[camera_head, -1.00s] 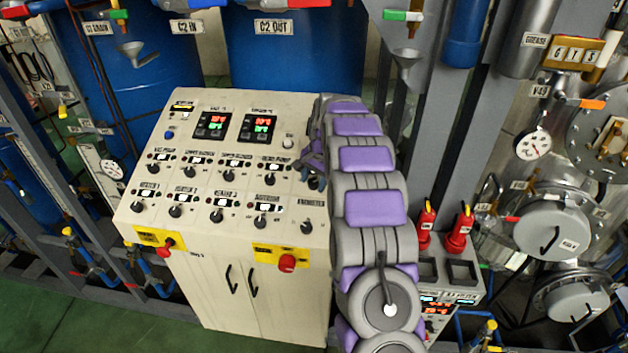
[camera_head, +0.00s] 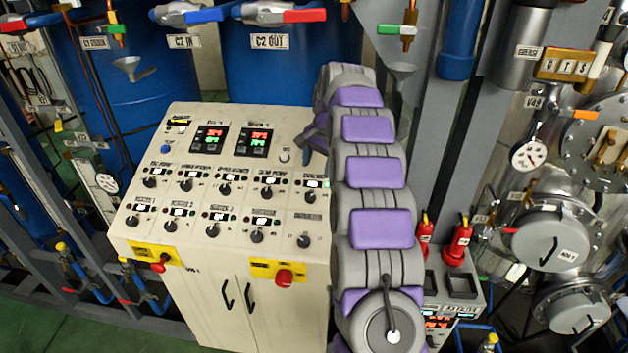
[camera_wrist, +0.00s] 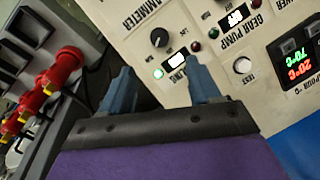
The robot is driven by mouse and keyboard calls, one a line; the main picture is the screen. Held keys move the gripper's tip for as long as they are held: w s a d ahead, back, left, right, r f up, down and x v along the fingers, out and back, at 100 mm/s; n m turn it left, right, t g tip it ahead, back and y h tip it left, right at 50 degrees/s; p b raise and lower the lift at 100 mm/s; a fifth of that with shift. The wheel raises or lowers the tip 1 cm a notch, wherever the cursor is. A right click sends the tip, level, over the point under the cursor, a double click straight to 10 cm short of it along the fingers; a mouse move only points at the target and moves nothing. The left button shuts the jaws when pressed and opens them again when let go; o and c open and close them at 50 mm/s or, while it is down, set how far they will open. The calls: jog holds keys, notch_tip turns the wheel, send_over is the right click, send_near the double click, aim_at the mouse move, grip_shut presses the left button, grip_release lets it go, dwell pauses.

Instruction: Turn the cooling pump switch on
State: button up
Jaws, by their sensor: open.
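The cooling pump switch (camera_head: 312,197) is a small black knob at the right end of the upper knob row on the cream control panel (camera_head: 150,221). In the wrist view the knob (camera_wrist: 159,37) lies just beyond my fingertips, and the panel appears upside down. Beside its white display a green lamp (camera_wrist: 158,74) glows; its red lamp (camera_wrist: 195,46) looks dark. My gripper (camera_wrist: 160,66) is open and empty, its two fingers spread toward the panel, apart from the knob. In the head view my gripper (camera_head: 314,138) is partly hidden by my arm, above the knob.
Other knobs, such as the gear pump knob (camera_head: 266,193), sit close by. Red emergency buttons (camera_head: 284,277) are on the panel's lower front. Blue tanks (camera_head: 286,50) stand behind the panel.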

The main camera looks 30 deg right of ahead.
jog(key=shift+v, duration=2.65)
jog(key=s+a+f+n+g+b, duration=0.1)
jog(key=s+a+f+n+b, duration=0.25)
jog(key=s+a, duration=0.5)
jog(key=s+a+f+n+g+b, duration=0.1)
jog(key=s+a+f+n+b, duration=0.25)
jog(key=s+a, duration=0.5)
jog(key=s+a+f+n+b, duration=0.1)
jog(key=s+f, duration=0.4)
jog(key=s, duration=0.5)
jog(key=s+a+f+n+g+b, duration=0.1)
jog(key=s+f+b, duration=0.3)
jog(key=s, duration=0.6)
jog(key=s+a+f+n+g+h+b, duration=0.1)
jog(key=s+a+f+n+b, duration=0.1)
jog(key=s+f, duration=0.6)
jog(key=shift+s+a+n+b, duration=0.3)
jog(key=shift+s+n+b, duration=0.15)
jog(key=shift+s, duration=0.5)
